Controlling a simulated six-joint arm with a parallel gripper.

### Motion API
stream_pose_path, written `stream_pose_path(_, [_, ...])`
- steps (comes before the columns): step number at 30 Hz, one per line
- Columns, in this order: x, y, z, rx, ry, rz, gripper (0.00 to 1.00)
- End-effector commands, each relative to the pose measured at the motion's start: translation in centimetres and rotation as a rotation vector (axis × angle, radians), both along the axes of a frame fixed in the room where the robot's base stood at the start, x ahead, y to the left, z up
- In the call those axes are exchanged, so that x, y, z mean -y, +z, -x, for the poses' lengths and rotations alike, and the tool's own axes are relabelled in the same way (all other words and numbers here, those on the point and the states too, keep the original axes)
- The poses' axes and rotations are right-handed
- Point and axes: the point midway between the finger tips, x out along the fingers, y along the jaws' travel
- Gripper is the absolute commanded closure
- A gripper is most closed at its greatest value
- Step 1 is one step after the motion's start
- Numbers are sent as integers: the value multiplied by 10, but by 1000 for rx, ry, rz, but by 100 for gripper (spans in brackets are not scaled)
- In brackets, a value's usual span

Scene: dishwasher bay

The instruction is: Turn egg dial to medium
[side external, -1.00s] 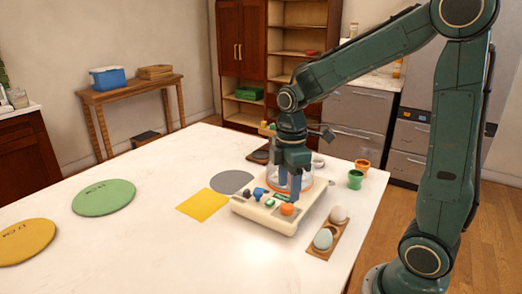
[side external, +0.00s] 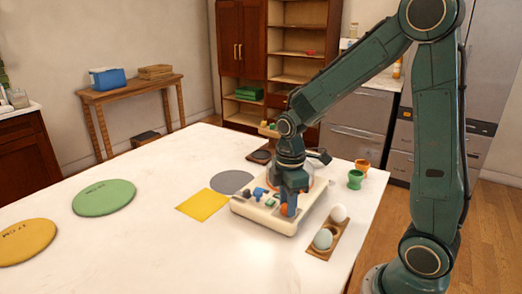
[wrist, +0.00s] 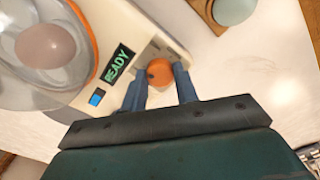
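The egg cooker is a cream box (side external: 262,221) on the white table, with a clear dome and orange rim at its back. Its orange dial (wrist: 159,72) sits at a front corner; in the side view the dial (side external: 286,211) is partly covered by my gripper. My gripper (wrist: 161,78) points down at the dial, its two blue fingers apart, one on each side of it. Whether they touch the dial is not clear. A dark spot shows on the dial. The display (wrist: 118,62) reads READY. The dial's setting marks cannot be read.
A pinkish egg (wrist: 46,46) lies under the dome. A wooden holder (side external: 321,251) with two eggs stands right of the cooker. Green (side external: 355,180) and orange (side external: 362,165) cups stand behind. A yellow square (side external: 203,205) and grey disc lie left; the front table is clear.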

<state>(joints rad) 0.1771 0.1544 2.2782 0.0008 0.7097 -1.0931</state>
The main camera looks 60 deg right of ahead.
Motion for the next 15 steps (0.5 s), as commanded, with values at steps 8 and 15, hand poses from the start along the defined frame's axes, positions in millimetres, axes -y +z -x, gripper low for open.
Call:
stream_pose_path(8, [-1, 0, 0, -2, -4, -1, 93])
stream_pose_path(15, [-1, 1, 0, -1, -55, -2, 93])
